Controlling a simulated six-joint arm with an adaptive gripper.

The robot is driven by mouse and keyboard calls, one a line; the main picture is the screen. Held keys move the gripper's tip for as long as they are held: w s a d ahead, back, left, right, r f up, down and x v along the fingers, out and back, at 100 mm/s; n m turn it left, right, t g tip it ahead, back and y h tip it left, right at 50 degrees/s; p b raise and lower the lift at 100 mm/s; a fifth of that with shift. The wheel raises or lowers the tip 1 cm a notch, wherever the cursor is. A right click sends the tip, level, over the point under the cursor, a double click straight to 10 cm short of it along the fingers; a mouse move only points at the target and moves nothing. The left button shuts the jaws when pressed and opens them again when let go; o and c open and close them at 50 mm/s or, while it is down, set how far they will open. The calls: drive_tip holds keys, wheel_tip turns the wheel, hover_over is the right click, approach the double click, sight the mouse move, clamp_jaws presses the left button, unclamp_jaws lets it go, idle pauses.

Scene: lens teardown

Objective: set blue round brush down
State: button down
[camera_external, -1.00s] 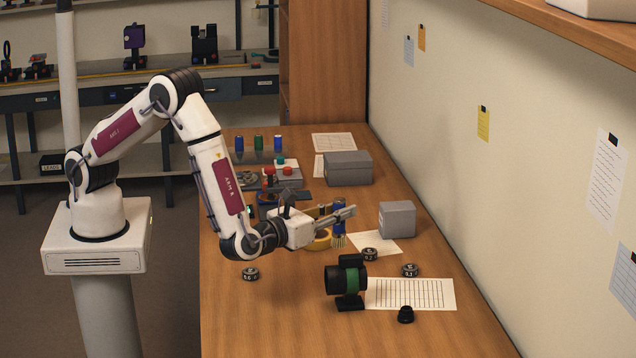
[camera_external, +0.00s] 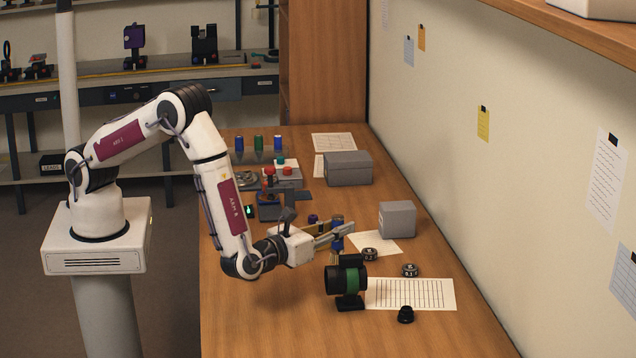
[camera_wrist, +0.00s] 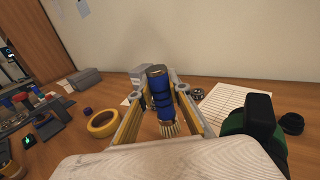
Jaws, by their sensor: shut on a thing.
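The blue round brush (camera_external: 337,243) is upright between the fingers of my gripper (camera_external: 338,231). In the wrist view the brush (camera_wrist: 159,88) shows its blue body with dark bands and pale bristles pointing down. My gripper (camera_wrist: 161,97) is shut on it, one finger on each side. The brush is low over the wooden table, behind the black and green lens on its stand (camera_external: 347,281). I cannot tell whether the bristles touch the table.
A yellow tape ring (camera_wrist: 103,124) lies left of the brush in the wrist view. A grey box (camera_external: 397,219), small dark round weights (camera_external: 410,270) and a gridded sheet (camera_external: 425,294) lie to the right. The table's front left area is clear.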

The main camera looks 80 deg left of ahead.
sight(332, 250)
drive_tip(key=shift+f, duration=0.8)
drive_tip(key=shift+f, duration=1.85)
drive_tip(key=shift+f, duration=0.15)
drive_tip(key=c, duration=1.9)
unclamp_jaws()
drive_tip(key=shift+s+d, duration=0.1)
drive_tip(key=shift+v, duration=5.9)
